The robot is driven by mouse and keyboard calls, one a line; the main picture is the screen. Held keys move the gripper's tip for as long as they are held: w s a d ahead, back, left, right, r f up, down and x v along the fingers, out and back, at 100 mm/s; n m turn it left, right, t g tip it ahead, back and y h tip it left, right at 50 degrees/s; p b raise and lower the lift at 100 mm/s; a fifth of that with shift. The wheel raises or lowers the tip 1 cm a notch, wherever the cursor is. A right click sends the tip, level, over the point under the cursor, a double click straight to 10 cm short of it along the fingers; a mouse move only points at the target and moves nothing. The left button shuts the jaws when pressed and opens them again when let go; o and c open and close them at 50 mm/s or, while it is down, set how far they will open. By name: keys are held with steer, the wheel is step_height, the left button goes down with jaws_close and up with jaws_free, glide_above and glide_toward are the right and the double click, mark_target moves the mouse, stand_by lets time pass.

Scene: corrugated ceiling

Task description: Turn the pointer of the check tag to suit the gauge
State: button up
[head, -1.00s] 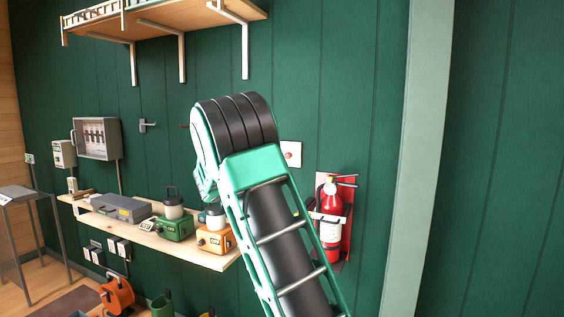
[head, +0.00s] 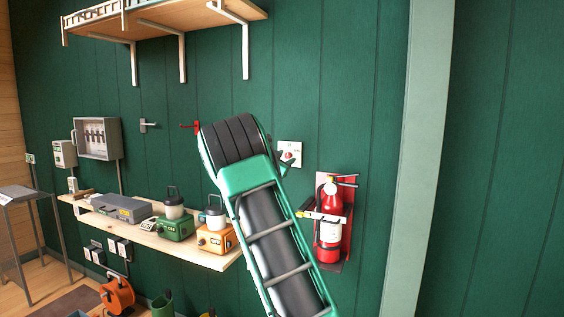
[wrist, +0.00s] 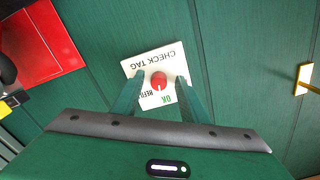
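The check tag (wrist: 148,62) is a white square plate on the green wall, upside down in the wrist view. It carries a round red pointer knob (wrist: 159,80) near the printed words OK and REFILL; I cannot tell exactly which word it points to. In the head view the tag (head: 290,148) shows just right of my arm's top. My gripper (wrist: 159,82) is open, its fingers on either side of the knob in the picture; contact is not clear. The red fire extinguisher (head: 331,225) hangs right of the tag; its gauge is too small to read.
The extinguisher's red backing (wrist: 42,42) is at the left of the wrist view, and a pale plate with a yellow edge (wrist: 304,80) at the right. A wooden shelf (head: 150,238) with lanterns and boxes runs left of my arm. A wall hook (head: 148,125) is further left.

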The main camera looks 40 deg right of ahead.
jaws_close()
steer(key=shift+n, duration=1.2)
steer(key=shift+a, duration=0.1)
steer(key=shift+w, duration=0.1)
jaws_free()
steer(key=v, duration=1)
steer(key=shift+a, duration=0.3)
steer(key=shift+f, duration=0.15)
